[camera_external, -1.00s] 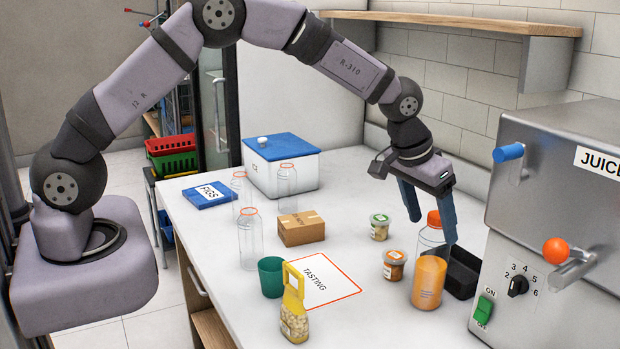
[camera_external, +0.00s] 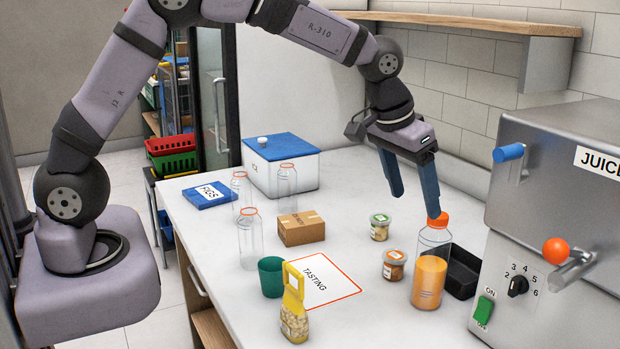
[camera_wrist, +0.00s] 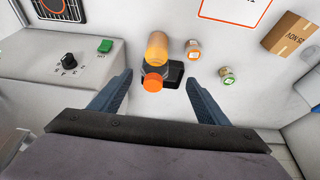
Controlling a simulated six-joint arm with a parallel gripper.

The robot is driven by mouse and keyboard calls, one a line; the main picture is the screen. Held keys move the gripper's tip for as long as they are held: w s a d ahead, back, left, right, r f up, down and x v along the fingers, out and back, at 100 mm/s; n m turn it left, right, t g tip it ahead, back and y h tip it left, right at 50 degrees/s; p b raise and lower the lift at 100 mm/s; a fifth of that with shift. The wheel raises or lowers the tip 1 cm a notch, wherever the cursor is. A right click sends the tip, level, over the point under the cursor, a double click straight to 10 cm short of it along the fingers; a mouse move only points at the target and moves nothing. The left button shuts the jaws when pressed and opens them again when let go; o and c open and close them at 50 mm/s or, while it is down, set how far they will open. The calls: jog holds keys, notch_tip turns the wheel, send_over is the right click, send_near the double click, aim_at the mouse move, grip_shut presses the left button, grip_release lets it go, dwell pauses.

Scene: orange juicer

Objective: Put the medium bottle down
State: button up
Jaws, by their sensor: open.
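The bottle with orange juice (camera_external: 429,279) stands upright on the counter in front of the juicer, with an orange cap. I take it to be the medium bottle. It also shows in the wrist view (camera_wrist: 157,48), between and beyond my fingers, with its cap toward me. My gripper (camera_external: 412,206) is open and empty, above and slightly left of the bottle's cap. In the wrist view my gripper's fingers (camera_wrist: 160,92) are spread wide on either side of the cap. In the external view one fingertip overlaps the cap's edge; I cannot tell whether they touch.
A black tray (camera_external: 463,272) sits right behind the bottle, and the juicer (camera_external: 570,190) stands to its right. Two small tubs (camera_external: 395,265) are on the left. Empty bottles (camera_external: 250,238), a cardboard box (camera_external: 301,229) and a green cup (camera_external: 271,277) stand farther left.

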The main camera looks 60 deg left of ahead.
jog(key=s+a+f+g, duration=0.1)
jog(key=s+a+f, duration=0.1)
jog(key=s, duration=0.8)
jog(key=s+a+f+g, duration=0.1)
jog(key=s+a+f, duration=0.2)
jog(key=s, duration=0.8)
jog(key=s+a+f+g, duration=0.2)
jog(key=s+a, duration=0.2)
jog(key=s, duration=0.7)
jog(key=shift+f, duration=0.25)
